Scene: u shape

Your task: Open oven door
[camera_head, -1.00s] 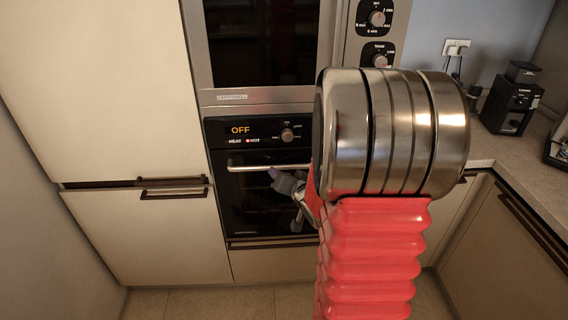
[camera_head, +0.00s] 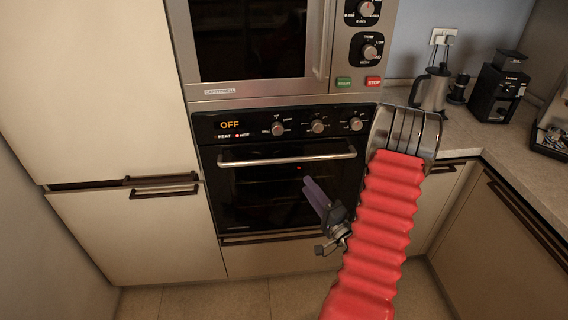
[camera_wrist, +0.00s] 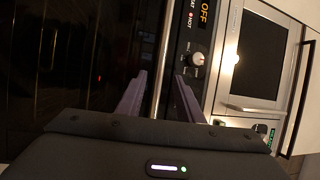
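The black oven door (camera_head: 250,195) is shut, with a bright horizontal bar handle (camera_head: 286,160) along its top. My gripper (camera_head: 310,184) is in front of the door, with its fingertips appearing below and apart from the handle. In the wrist view, the two purple fingers of my gripper (camera_wrist: 161,76) are open. The handle (camera_wrist: 166,45) runs through the gap between them in the picture, and no grip on it shows. The exact distance from the fingertips to the handle is hard to tell.
The oven panel (camera_head: 290,124) reads OFF. A microwave (camera_head: 250,40) is above. Cabinets with dark handles (camera_head: 163,190) stand at the left. A counter (camera_head: 465,142) at the right holds a kettle (camera_head: 432,92) and a coffee grinder (camera_head: 497,93). Floor (camera_head: 200,303) shows below.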

